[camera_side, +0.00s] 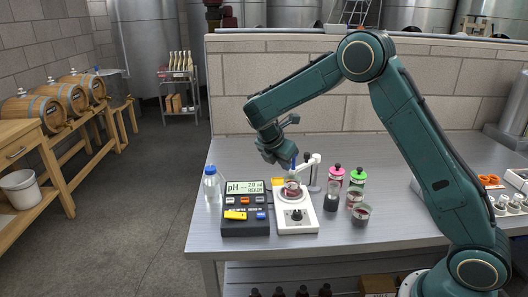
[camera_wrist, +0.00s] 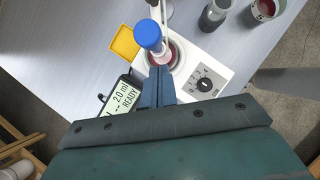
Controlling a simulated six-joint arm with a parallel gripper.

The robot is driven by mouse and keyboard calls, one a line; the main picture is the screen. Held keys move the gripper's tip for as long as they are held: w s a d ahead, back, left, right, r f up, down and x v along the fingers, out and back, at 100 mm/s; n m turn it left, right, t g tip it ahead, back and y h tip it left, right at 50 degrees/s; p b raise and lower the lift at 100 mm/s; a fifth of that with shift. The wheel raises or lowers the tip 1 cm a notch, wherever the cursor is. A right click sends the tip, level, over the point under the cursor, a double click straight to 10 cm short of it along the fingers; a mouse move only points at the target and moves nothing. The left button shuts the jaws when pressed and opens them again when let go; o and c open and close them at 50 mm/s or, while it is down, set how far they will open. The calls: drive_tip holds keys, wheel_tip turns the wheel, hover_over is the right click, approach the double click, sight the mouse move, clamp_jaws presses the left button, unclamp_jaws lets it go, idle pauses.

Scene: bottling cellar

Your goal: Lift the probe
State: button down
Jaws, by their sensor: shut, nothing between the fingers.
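The probe shows its blue cap (camera_wrist: 148,34) in the wrist view, above a small vessel of red liquid (camera_wrist: 163,56); its lower part is partly hidden. In the side view my gripper hides most of the probe. The vessel (camera_side: 292,190) sits on a white stirrer (camera_side: 297,222) with a black knob. A white holder arm (camera_side: 309,162) on a stand reaches over the vessel. My gripper (camera_wrist: 161,69) is shut and empty, its fingertips just beside the blue cap; I cannot tell whether they touch it. In the side view my gripper (camera_side: 288,168) is above the vessel.
A pH meter (camera_side: 244,209) stands left of the stirrer, with a clear blue-capped bottle (camera_side: 211,186) beyond it. A pink-capped bottle (camera_side: 336,175), a green-capped bottle (camera_side: 357,180) and small cups (camera_side: 361,214) crowd the right. The bench's left back is clear.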

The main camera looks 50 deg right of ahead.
drive_tip(key=shift+d+r, duration=0.7)
drive_tip(key=shift+r, duration=0.15)
drive_tip(key=shift+d+r, duration=0.3)
drive_tip(key=shift+r, duration=0.45)
